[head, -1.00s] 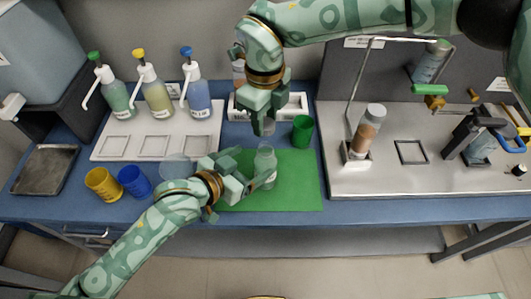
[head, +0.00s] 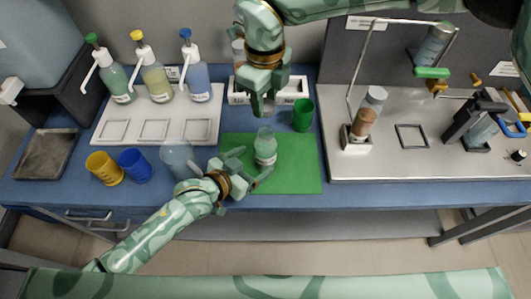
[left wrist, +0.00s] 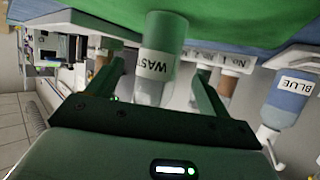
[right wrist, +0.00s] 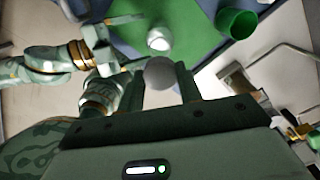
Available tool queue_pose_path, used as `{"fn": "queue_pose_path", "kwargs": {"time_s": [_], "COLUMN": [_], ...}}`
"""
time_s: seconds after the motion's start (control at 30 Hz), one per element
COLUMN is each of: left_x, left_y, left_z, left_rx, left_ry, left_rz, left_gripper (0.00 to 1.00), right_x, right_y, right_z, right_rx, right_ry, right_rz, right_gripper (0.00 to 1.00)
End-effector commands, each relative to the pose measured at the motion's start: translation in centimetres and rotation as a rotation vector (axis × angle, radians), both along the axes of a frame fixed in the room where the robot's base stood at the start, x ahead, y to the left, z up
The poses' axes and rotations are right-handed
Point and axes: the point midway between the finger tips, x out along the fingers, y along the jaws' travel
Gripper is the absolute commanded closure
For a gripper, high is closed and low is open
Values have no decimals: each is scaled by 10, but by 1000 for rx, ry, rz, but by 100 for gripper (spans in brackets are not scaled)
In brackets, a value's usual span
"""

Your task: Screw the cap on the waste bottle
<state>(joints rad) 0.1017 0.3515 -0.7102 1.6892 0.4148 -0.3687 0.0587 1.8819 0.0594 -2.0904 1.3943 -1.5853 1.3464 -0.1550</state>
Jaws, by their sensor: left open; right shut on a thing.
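The waste bottle (head: 265,147) stands upright on the green mat, a pale clear bottle with a white label, and its top looks uncapped. In the left wrist view the bottle (left wrist: 165,35) shows "WAST" on its label, between the spread fingers in the picture. My left gripper (head: 250,168) is open at the bottle's lower left in the head view, apart from it. My right gripper (head: 263,108) is shut on the grey round cap (right wrist: 160,73), held behind and above the bottle. In the right wrist view the bottle (right wrist: 159,39) lies just beyond the cap.
A green cup (head: 303,115) stands right of my right gripper. Yellow (head: 104,169) and blue (head: 135,166) cups and a clear vessel (head: 176,158) stand left of the mat. Pump bottles (head: 157,79) stand behind them. A metal station (head: 400,165) lies right of the green mat (head: 295,172).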

Motion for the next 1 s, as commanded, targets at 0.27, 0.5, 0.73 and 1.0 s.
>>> {"fn": "queue_pose_path", "kwargs": {"time_s": [0.27,0.5,0.73,1.0], "left_x": [36,47,48,48], "left_y": [-31,-41,-42,-41], "left_z": [-14,-20,-21,-21], "left_rx": [-5,-6,-5,-5], "left_ry": [-5,-6,-5,-5], "left_rz": [0,-1,0,0], "left_gripper": [20,20,20,76], "right_x": [0,0,0,0], "right_y": [0,0,0,0], "right_z": [0,0,0,0], "right_rx": [0,0,0,0], "right_ry": [0,0,0,0], "right_rz": [0,0,0,0], "right_gripper": [86,86,86,86]}}
